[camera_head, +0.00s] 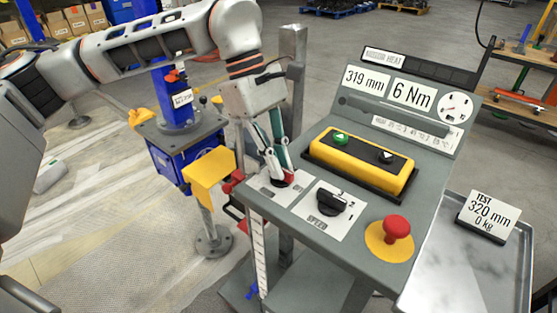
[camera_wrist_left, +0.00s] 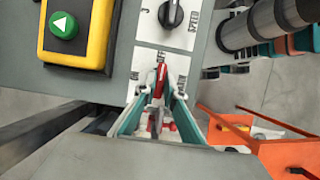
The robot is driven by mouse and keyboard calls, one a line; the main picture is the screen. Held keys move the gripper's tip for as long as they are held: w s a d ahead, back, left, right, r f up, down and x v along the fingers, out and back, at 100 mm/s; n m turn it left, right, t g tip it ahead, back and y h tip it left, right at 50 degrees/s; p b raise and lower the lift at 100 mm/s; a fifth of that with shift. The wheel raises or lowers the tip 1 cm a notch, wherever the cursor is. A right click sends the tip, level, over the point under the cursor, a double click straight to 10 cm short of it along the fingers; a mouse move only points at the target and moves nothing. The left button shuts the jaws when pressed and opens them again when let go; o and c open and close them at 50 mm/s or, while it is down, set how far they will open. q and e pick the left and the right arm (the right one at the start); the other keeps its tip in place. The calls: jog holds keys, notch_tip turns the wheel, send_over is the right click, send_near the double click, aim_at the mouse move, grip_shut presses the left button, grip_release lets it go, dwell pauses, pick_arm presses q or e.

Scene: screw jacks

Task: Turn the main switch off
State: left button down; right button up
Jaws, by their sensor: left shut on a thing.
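The main switch, a red handle (camera_wrist_left: 161,78) on a white plate, sits on the grey control console (camera_head: 318,250) at its near-left corner. My left gripper (camera_head: 282,178) reaches down onto it from above; in the left wrist view its fingertips (camera_wrist_left: 161,92) are on both sides of the red handle. It is shut on the handle. My right gripper is not in view.
Beside the switch are a black speed knob (camera_head: 333,203), a yellow button box (camera_head: 361,162) and a red emergency button (camera_head: 396,227). Displays read 319 mm and 6 Nm. A metal tray (camera_head: 470,282) is at right.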

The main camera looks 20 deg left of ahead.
pick_arm(q)
jog(key=c, duration=2.1)
grip_release()
jog(key=shift+c, duration=0.2)
jog(key=v, duration=1.2)
